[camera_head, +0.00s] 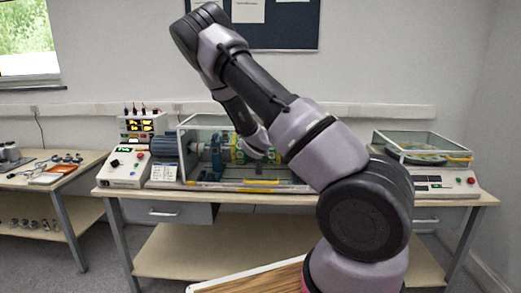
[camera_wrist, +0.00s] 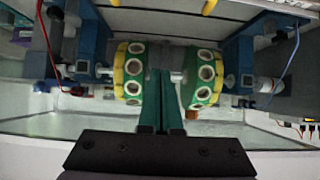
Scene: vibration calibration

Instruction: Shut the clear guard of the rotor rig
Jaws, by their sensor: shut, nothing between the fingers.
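The rotor rig has a clear guard (camera_head: 181,138) with a pale frame, standing as a box around the shaft and discs on the bench. A yellow handle (camera_head: 262,182) is low at its front. Whether the guard is fully down I cannot tell, as my arm covers its right part. In the wrist view, two green discs with yellow rims, the left one (camera_wrist: 131,68) and the right one (camera_wrist: 205,75), sit on the shaft between blue supports. My gripper (camera_wrist: 168,85) is shut and empty, its fingertips in front of the gap between the discs. Contact is unclear.
A second clear-covered unit (camera_head: 425,150) stands at the bench's right. A control box (camera_head: 125,170) and a lit display unit (camera_head: 140,126) stand at the left. A side table (camera_head: 20,180) holds small parts. Drawers and a shelf are below the bench.

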